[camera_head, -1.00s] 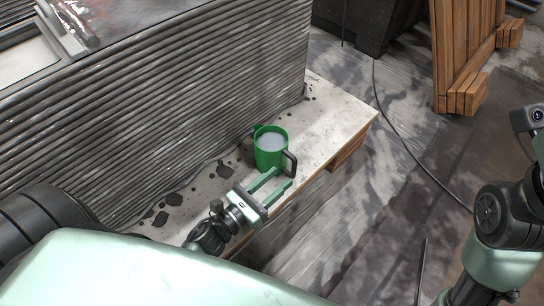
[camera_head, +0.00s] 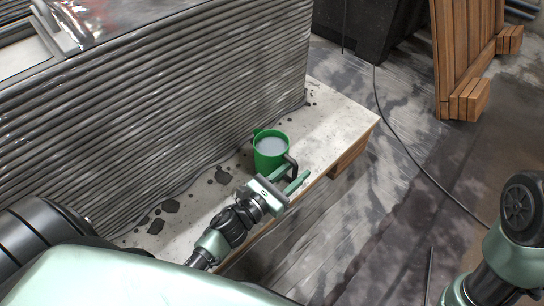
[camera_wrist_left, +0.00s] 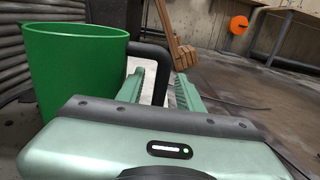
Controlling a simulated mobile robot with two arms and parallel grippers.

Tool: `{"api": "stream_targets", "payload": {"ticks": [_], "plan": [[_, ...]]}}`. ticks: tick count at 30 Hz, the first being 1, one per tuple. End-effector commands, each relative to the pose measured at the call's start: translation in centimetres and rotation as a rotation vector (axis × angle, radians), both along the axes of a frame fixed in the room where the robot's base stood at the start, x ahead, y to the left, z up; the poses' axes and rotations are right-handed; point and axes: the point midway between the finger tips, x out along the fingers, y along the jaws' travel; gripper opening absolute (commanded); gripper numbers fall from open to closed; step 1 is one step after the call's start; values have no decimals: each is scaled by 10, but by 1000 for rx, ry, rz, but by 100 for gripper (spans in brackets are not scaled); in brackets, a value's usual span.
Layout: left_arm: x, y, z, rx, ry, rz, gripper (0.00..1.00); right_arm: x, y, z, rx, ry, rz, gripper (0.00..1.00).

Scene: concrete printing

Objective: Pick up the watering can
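The watering can (camera_head: 270,150) is a green, cup-like vessel with a black handle and a grey-white surface inside. It stands upright on a pale slab beside the ribbed wall. In the left wrist view the green can (camera_wrist_left: 75,70) fills the left side, and its black handle (camera_wrist_left: 150,52) shows at the fingers. My left gripper (camera_head: 295,174) is open at the handle, on the near right side of the can. In the left wrist view its two fingers (camera_wrist_left: 160,88) are spread apart; whether they touch the handle I cannot tell. My right gripper is out of view; only its arm shows.
The ribbed grey printed wall (camera_head: 160,95) rises close behind the can. The pale slab (camera_head: 335,115) ends just right of my left gripper. Wooden pieces (camera_head: 462,65) and a black cable (camera_head: 412,160) are on the floor to the right.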

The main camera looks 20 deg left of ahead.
Motion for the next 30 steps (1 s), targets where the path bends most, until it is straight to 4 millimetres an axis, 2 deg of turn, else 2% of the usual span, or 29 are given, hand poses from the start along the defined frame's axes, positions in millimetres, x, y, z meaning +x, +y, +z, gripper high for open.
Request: {"api": "stream_targets", "payload": {"ticks": [1,3,4,30], "plan": [[0,0,0,0,0,0,20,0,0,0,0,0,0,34],[0,0,0,0,0,0,1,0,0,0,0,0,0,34],[0,0,0,0,0,0,0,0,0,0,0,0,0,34],[0,0,0,-3,1,0,0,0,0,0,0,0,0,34]]}}
